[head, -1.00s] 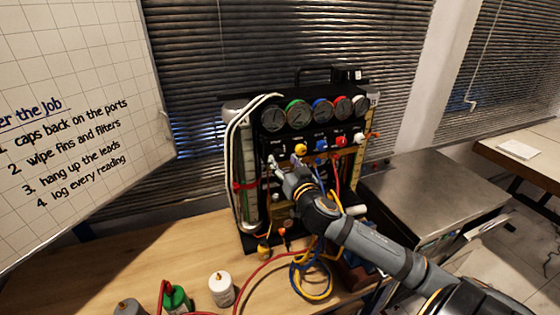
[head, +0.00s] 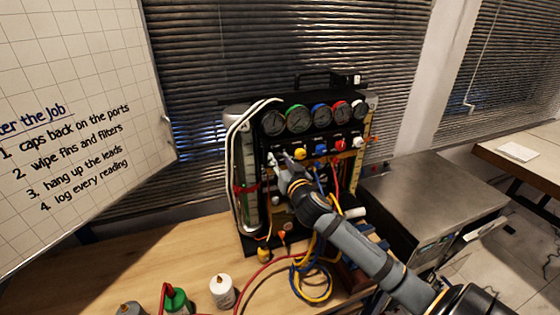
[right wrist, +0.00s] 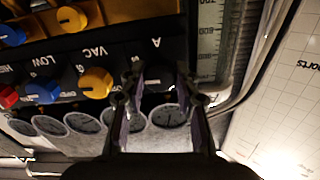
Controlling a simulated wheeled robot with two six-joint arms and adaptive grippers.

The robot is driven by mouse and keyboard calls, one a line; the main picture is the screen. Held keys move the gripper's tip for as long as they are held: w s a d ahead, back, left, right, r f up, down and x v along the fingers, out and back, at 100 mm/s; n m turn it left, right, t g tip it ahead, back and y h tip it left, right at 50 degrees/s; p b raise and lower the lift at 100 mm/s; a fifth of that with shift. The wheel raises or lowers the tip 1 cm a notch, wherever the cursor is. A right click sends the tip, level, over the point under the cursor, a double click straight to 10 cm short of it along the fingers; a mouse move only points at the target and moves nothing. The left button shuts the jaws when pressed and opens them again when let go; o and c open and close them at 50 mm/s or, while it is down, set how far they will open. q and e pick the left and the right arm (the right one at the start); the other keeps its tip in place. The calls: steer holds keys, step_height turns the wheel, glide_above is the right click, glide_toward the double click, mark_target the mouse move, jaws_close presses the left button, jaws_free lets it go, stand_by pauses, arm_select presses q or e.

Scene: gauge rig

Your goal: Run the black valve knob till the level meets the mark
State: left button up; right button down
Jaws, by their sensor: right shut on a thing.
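The gauge rig (head: 316,132) stands on the wooden bench. My right gripper (head: 281,162) is at the left end of its knob row, fingers shut on the black valve knob (right wrist: 157,76), which is mostly hidden by the fingers. In the right wrist view my right gripper (right wrist: 160,92) straddles it, beside the yellow VAC knob (right wrist: 95,82). A clear sight tube (head: 246,160) with a scale stands at the rig's left side. A red band (head: 246,188) crosses the tube as a mark. The liquid level is too small to read surely. My left gripper is not in view.
Dial gauges (head: 321,116) line the rig above the blue (head: 321,149) and red (head: 340,145) knobs. Hoses (head: 312,280) coil in front. A white bottle (head: 222,291) and a green-topped one (head: 177,300) stand at the front. A metal cabinet (head: 435,195) is at right.

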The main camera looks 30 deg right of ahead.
steer(key=n, duration=0.5)
steer(key=shift+p, duration=0.35)
steer(key=c, duration=1)
jaws_free()
steer(key=v, duration=0.7)
steer(key=shift+s+a, duration=0.1)
steer(key=shift+s, duration=0.1)
